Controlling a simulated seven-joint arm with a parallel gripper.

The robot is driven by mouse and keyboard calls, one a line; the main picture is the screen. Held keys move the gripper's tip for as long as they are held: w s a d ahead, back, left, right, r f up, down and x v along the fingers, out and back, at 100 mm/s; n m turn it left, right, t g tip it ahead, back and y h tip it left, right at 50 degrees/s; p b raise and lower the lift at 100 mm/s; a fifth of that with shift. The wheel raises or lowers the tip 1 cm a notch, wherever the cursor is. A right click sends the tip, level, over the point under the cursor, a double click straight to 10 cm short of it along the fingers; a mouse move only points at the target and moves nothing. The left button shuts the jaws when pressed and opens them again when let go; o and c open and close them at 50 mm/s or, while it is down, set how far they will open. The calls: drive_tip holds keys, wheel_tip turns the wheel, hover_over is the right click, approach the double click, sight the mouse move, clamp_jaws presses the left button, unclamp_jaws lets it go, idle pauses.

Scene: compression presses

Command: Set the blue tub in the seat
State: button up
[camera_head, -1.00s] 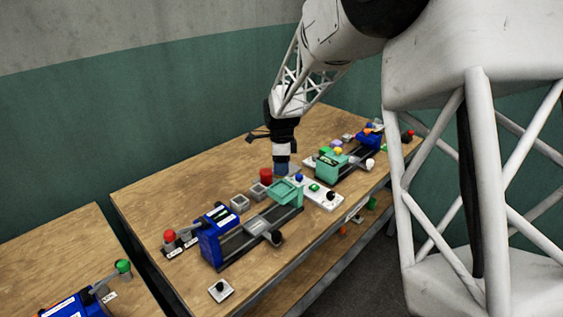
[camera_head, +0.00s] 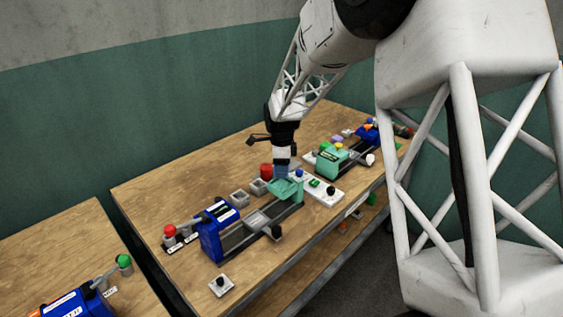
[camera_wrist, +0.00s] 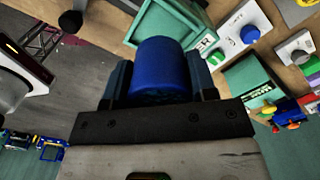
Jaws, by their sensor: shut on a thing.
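My gripper (camera_head: 282,168) is shut on the blue tub, which fills the space between the fingers in the wrist view (camera_wrist: 162,68). In the head view the tub is mostly hidden by the fingers. The gripper points down just above the green end block (camera_head: 290,188) of the near press; this block shows as a green box beyond the tub in the wrist view (camera_wrist: 172,22). Whether the tub touches the block I cannot tell. The near press has a blue body (camera_head: 212,232) and a grey plate (camera_head: 258,219) between its rails, which looks empty.
A red cylinder (camera_head: 265,171) and grey open boxes (camera_head: 240,198) stand behind the press. A white panel with buttons (camera_head: 325,192) lies to its right. Another press with a green block (camera_head: 331,162) stands farther right. Bare wood (camera_head: 165,200) lies at left.

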sight(282, 184)
drive_tip(key=shift+f, duration=1.55)
drive_tip(key=shift+f, duration=0.75)
idle(1.3)
drive_tip(key=o, duration=1)
drive_tip(key=shift+r, duration=3.9)
